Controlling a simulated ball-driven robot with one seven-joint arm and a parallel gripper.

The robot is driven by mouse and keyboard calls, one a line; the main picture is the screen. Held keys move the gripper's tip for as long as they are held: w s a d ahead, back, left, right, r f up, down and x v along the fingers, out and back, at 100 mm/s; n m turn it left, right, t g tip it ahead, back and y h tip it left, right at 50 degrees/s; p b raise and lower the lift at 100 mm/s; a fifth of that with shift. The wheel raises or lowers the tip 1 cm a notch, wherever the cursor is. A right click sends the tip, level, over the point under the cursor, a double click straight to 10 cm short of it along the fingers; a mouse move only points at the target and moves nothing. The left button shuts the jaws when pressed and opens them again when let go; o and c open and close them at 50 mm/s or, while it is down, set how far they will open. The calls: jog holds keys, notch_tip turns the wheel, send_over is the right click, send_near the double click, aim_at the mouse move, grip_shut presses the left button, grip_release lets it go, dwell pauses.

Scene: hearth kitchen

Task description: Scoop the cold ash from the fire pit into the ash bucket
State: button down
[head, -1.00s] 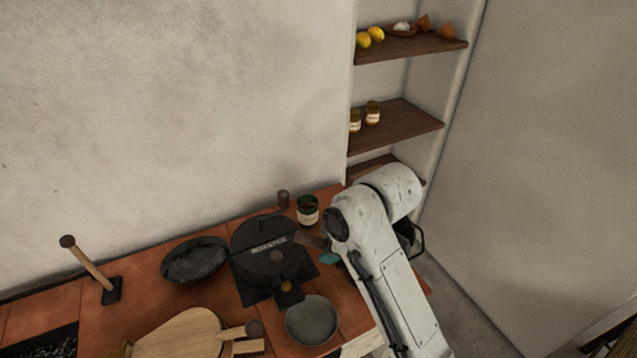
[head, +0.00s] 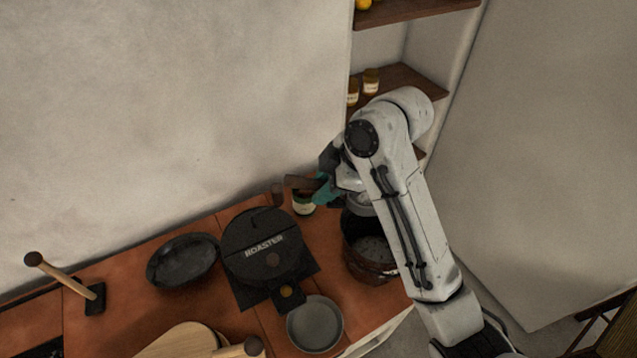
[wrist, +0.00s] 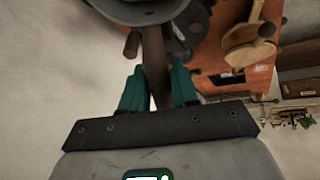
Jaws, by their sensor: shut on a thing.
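My gripper (head: 322,188), with teal fingertips, is shut on a brown, long tool (head: 300,183). I cannot tell whether it is the scoop, or whether it carries ash. The tool points left and hangs above the counter, in front of the green jar. In the wrist view it runs up from between the fingers (wrist: 157,85). A dark pot (head: 368,262) with a brownish rim stands on the counter's right end, below and right of my gripper; it looks like the ash bucket. Grey matter shows inside it, and my arm covers its right side. Part of a black pit (head: 45,350) shows at lower left.
A black roaster (head: 262,240), a dark pan (head: 183,260), a grey bowl (head: 315,325) and a cutting board (head: 185,342) crowd the counter. Wall shelves (head: 415,80) are close above my arm.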

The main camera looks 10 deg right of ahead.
jog(key=shift+d+r+y, duration=0.3)
jog(key=shift+d+y, duration=0.5)
jog(key=shift+y, duration=0.2)
jog(key=shift+d+r+y, duration=0.55)
jog(key=shift+d+y, duration=0.05)
jog(key=shift+y, duration=0.1)
jog(key=s+d+r+m+t+y+b, duration=0.1)
jog(key=d+r+y, duration=0.3)
jog(key=d+y, duration=0.3)
jog(key=shift+d+m+t+y, duration=0.3)
jog(key=shift+d+t, duration=0.1)
jog(key=shift+d, duration=0.7)
jog(key=shift+r, duration=0.1)
